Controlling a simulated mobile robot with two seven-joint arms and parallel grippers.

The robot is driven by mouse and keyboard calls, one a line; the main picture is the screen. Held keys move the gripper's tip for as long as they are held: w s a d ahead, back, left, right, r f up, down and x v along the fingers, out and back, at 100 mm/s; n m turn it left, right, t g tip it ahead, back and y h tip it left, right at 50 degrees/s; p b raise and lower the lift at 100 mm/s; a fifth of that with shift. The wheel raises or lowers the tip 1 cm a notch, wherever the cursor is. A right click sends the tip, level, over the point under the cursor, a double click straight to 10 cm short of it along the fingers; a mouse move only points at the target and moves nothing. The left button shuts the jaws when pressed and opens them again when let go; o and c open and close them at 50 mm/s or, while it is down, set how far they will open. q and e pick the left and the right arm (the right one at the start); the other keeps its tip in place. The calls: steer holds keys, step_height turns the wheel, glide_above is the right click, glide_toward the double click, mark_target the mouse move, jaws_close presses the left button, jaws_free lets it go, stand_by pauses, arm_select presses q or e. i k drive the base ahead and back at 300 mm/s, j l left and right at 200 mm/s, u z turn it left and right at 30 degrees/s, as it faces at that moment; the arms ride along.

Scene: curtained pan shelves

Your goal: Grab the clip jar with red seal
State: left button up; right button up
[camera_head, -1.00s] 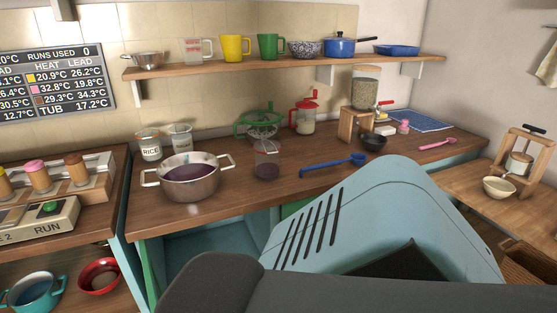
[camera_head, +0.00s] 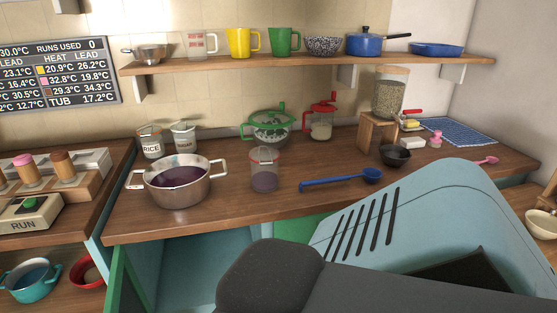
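A clear jar with a red top and red handle (camera_head: 321,122), with pale contents, stands at the back of the wooden counter; I cannot tell whether it is the clip jar with red seal. Two clear containers stand at the back left: one labelled RICE (camera_head: 150,143), the other with a label too small to read (camera_head: 185,137). No red seal shows on them. Neither gripper is in view; my own teal and dark grey body parts cover the lower right.
A steel pot (camera_head: 177,187) with purple contents, a clear beaker (camera_head: 264,172), a blue ladle (camera_head: 340,181) and a black bowl (camera_head: 395,157) stand on the counter (camera_head: 225,200). A green colander-like bowl (camera_head: 268,130) is behind. A shelf (camera_head: 215,65) with mugs and pans hangs above.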

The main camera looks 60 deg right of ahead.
mark_target(266, 179)
steer(key=k+l, duration=0.15)
steer(key=l, duration=0.2)
steer(key=k+l, duration=0.1)
steer(key=l, duration=0.25)
steer(key=k+l, duration=0.15)
steer(key=l, duration=0.2)
steer(key=k+l, duration=0.15)
steer(key=l, duration=0.2)
steer(key=k+l, duration=0.1)
steer(key=l, duration=0.25)
